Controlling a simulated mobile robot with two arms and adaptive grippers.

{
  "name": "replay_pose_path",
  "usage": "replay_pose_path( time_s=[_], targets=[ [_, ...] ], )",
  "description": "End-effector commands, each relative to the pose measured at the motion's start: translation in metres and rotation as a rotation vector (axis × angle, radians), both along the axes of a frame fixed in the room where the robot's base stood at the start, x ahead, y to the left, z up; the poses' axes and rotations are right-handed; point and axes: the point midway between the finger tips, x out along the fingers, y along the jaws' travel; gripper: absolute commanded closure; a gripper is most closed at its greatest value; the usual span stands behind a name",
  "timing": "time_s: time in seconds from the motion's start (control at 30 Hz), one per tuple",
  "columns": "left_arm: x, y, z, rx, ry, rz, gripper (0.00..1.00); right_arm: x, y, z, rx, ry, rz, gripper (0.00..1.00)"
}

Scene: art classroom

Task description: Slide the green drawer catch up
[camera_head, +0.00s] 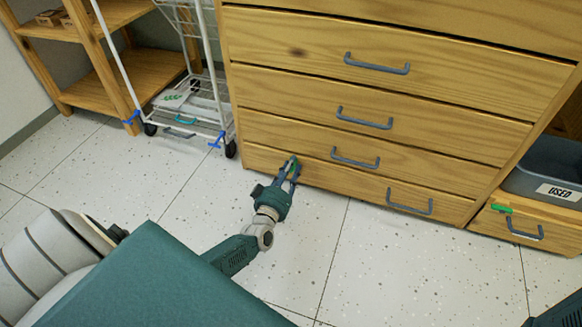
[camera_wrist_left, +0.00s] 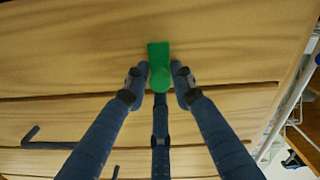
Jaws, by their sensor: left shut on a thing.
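A green drawer catch sits on the lowest drawer front of the wooden chest (camera_head: 377,131). In the left wrist view the green catch (camera_wrist_left: 159,52) shows as a flat tab with a round knob, in front of the wood. My left gripper (camera_head: 291,170) is at the lower left of the chest, and its fingers (camera_wrist_left: 159,83) are shut on the knob, one at each side. In the head view the fingers hide most of the catch. My right gripper is not in view.
Another green catch (camera_head: 502,208) is on a low drawer at the right, under a grey bin (camera_head: 547,170) labelled USED. Grey-blue handles (camera_head: 409,203) stick out from the drawers. A white wire cart (camera_head: 183,125) stands left of the chest. The floor in front is clear.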

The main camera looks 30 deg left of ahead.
Motion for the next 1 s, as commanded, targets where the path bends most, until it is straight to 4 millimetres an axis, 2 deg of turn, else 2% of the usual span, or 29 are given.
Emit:
replay_pose_path(
  time_s=[0.2, 0.23, 0.27, 0.3, 0.57, 0.67, 0.77, 1.0],
  targets=[
    [0.001, 0.003, 0.001, 0.002, -0.006, 0.005, 1.0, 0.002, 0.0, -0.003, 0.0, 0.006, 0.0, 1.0],
    [0.001, 0.003, 0.001, 0.002, -0.006, 0.005, 0.7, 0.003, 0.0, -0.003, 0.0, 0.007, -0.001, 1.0],
    [0.001, 0.003, 0.001, 0.002, -0.006, 0.005, 0.64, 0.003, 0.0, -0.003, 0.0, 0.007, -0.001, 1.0],
    [0.001, 0.003, 0.001, 0.002, -0.006, 0.005, 0.63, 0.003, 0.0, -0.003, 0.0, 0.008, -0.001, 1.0],
    [0.0, 0.001, 0.001, 0.001, -0.005, 0.003, 0.63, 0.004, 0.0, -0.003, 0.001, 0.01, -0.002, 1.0],
    [-0.006, 0.0, 0.0, 0.0, -0.005, 0.002, 0.63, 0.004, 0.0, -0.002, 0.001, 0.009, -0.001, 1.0],
    [-0.019, -0.004, -0.001, 0.0, -0.004, 0.002, 0.63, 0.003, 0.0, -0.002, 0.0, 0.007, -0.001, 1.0],
    [-0.07, -0.015, -0.001, 0.0, -0.003, 0.004, 0.63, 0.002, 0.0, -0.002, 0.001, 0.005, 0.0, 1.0]
  ],
)
